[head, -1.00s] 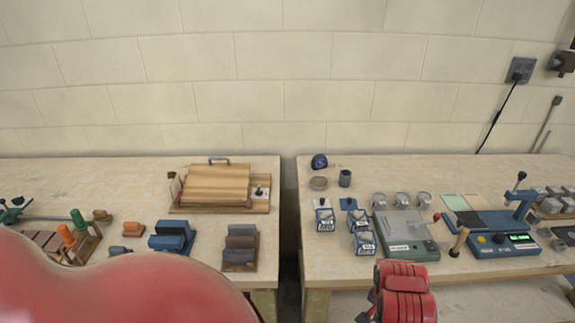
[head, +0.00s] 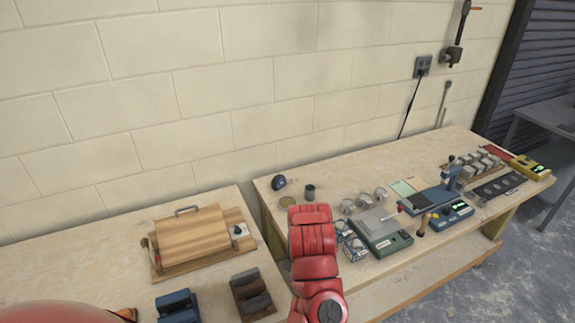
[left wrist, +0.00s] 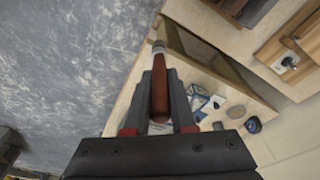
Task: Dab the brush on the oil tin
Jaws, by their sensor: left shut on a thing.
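My left gripper (left wrist: 160,112) is shut on a slim item with a red-brown handle, which I take for the brush (left wrist: 160,92). The handle lies between the fingers and its paler end points away from the camera. A shallow round tin with yellowish contents, which I take for the oil tin (head: 288,201), stands at the back left of the right bench. It also shows in the left wrist view (left wrist: 237,111), to the right of the gripper and apart from the brush. In the head view, red arm links show, but neither gripper's fingers can be seen.
A dark cup (head: 309,192) and a dark blue round object (head: 279,182) stand close to the tin. Metal cups (head: 363,199), a grey-green device (head: 382,232) and a blue press (head: 440,204) stand further right. A wooden box (head: 192,238) is on the left bench (head: 100,280).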

